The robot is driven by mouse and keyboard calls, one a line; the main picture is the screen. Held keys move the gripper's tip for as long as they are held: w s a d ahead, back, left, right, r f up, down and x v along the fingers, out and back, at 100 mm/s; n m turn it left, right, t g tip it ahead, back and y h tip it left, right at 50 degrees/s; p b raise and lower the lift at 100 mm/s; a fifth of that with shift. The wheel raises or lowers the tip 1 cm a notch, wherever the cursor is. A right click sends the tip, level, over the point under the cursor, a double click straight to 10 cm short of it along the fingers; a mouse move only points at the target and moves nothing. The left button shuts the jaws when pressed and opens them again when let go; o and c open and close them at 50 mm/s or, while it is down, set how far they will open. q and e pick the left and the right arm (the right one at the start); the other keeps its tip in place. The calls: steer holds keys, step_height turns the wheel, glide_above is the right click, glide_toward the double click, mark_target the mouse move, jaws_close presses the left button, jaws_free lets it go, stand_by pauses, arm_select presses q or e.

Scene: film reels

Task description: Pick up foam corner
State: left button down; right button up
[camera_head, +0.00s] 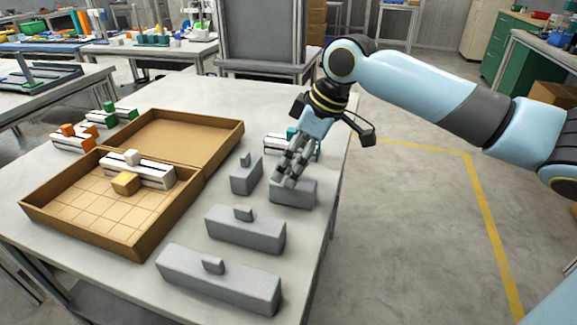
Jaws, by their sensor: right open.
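Several grey foam-like blocks, each apparently with a small raised knob, stand on the table. I cannot tell which one is the foam corner. A short one (298,194) is under my right gripper (286,176). The gripper points down with its fingers open at the top of this block. The fingers hide its knob, and I cannot tell whether they touch it. Another small block (244,179) stands just left of the gripper. A longer block (245,232) and the longest one (218,280) lie nearer the front. My left gripper is out of view.
An open brown box (195,182) on the left holds a white-and-grey part (150,175) and a yellow-tan block (125,184). A white part with a teal piece (276,143) lies behind the gripper. The table's right edge is close to the blocks.

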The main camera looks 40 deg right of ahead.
steer(key=shift+w+a+f, duration=0.1)
steer(key=shift+w+f, duration=0.1)
steer(key=shift+f, duration=0.15)
steer(key=x, duration=0.3)
steer(key=b+x, duration=0.1)
steer(key=x, duration=0.1)
steer(key=shift+w+a, duration=0.2)
steer(key=shift+a, duration=0.15)
steer(key=shift+r, duration=0.1)
steer(key=shift+c, duration=0.4)
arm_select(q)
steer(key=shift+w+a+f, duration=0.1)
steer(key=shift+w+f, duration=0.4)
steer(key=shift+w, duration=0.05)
arm_select(e)
steer(key=c, duration=0.7)
